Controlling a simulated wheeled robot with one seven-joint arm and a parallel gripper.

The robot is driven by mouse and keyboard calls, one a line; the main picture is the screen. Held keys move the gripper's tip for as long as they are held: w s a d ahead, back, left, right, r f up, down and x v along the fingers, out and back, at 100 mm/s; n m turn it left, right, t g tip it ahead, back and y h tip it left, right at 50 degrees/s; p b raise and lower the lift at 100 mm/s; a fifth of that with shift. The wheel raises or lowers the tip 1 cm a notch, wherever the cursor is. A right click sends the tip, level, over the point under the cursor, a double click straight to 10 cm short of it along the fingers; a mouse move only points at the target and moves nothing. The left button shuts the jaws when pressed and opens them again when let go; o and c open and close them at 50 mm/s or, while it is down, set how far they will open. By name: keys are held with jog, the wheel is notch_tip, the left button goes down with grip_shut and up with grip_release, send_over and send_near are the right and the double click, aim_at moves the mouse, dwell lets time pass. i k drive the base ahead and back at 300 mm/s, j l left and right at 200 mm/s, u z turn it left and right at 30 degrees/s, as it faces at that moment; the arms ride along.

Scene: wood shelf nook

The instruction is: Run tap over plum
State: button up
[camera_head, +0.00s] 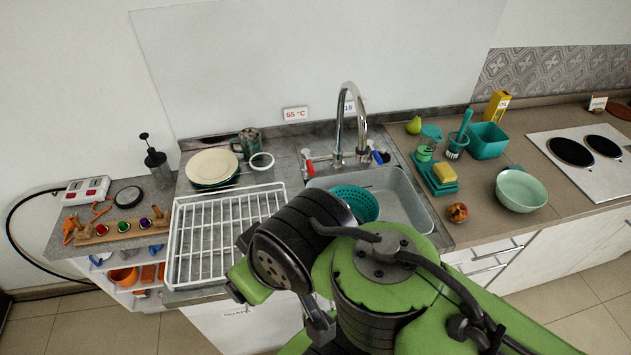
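A chrome tap (343,125) with a tall curved spout stands behind the grey sink (405,200). It has a red handle (309,167) on the left and a blue handle (377,156) on the right. A teal colander (360,203) sits in the sink's left part, partly behind my arm; its inside shows no fruit. A round, mottled red-and-yellow fruit (457,212), possibly the plum, lies on the counter right of the sink. My arm is folded in front of the sink. A dark part below its joint may belong to my gripper; the fingertips are hidden.
A white wire rack (215,235) and plates (211,167) are left of the sink. A sponge (444,172) on a teal tray, a pale green bowl (520,190), a teal box (487,140) and a hob (590,150) are to the right. The counter's right front is clear.

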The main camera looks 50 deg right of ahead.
aim_at(369, 143)
jog(key=z, duration=1.75)
